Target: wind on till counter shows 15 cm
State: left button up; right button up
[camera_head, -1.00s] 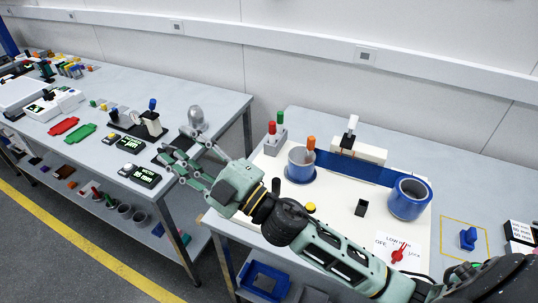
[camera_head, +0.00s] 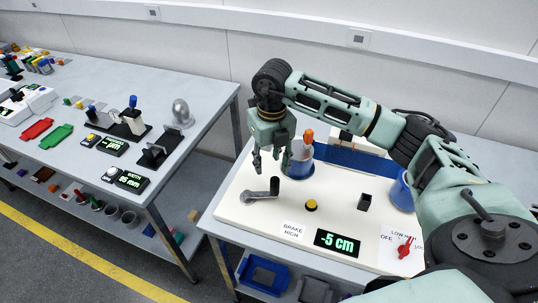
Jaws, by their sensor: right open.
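The counter (camera_head: 337,242) on the cream board reads -5 cm. A grey crank (camera_head: 260,195) with an upright knob lies at the board's left front. My right gripper (camera_head: 271,167) points down, open and empty, just above and behind the crank in the picture, apart from it. The left blue reel (camera_head: 300,170) has an orange-topped handle (camera_head: 308,136) and is partly behind the gripper. Blue web (camera_head: 350,160) runs right toward a second blue reel (camera_head: 400,196), mostly hidden by my right arm. My left gripper is out of view.
The board (camera_head: 230,211) also bears a "BRAKE HIGH" label (camera_head: 293,230), a yellow button (camera_head: 312,205), a black block (camera_head: 364,202) and a red rotary knob (camera_head: 404,247). A second table (camera_head: 190,150) at left holds gauges and displays, with a gap between the tables.

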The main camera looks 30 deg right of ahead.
aim_at(272, 179)
jog(key=f+b, duration=0.1)
jog(key=f, duration=0.1)
jog(key=f+b, duration=0.2)
jog(key=f, duration=0.1)
jog(key=f+b, duration=0.2)
jog(key=f, duration=0.1)
jog(key=shift+d, duration=0.4)
jog(key=shift+f, duration=0.15)
jog(key=shift+c, duration=1.1)
jog(key=shift+s+r, duration=0.1)
jog(key=shift+r, duration=0.1)
jog(key=c, duration=0.6)
grip_shut()
